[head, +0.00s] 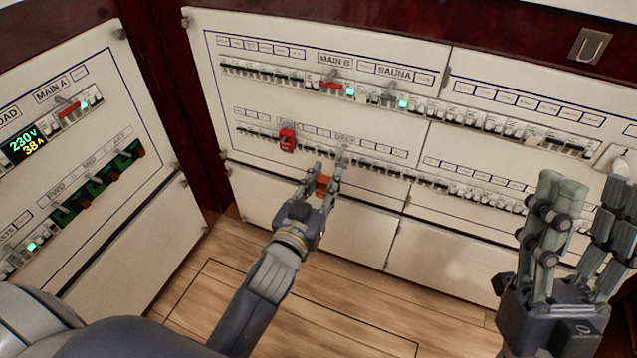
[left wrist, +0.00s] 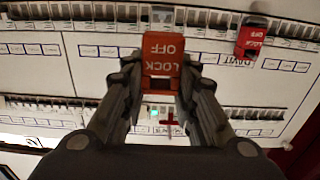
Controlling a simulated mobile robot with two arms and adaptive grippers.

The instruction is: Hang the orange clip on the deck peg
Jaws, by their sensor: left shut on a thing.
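An orange clip (head: 322,185) marked LOCK OFF is between the fingers of my left gripper (head: 329,172), just in front of the lower breaker row. In the left wrist view the clip (left wrist: 160,55) appears upside down, and my left gripper (left wrist: 159,70) is shut on it from both sides. Its far end overlaps the breaker row there; I cannot tell if it touches. I cannot pick out the deck peg with certainty. My right gripper (head: 588,190) is empty and open at the right, away from the clip.
A red clip (head: 288,140) is on the lower row, left of my left gripper; it also shows in the left wrist view (left wrist: 251,40). A red switch lever (head: 332,86) is above. A metal plate (head: 592,46) is upper right. The wooden floor (head: 290,320) is clear.

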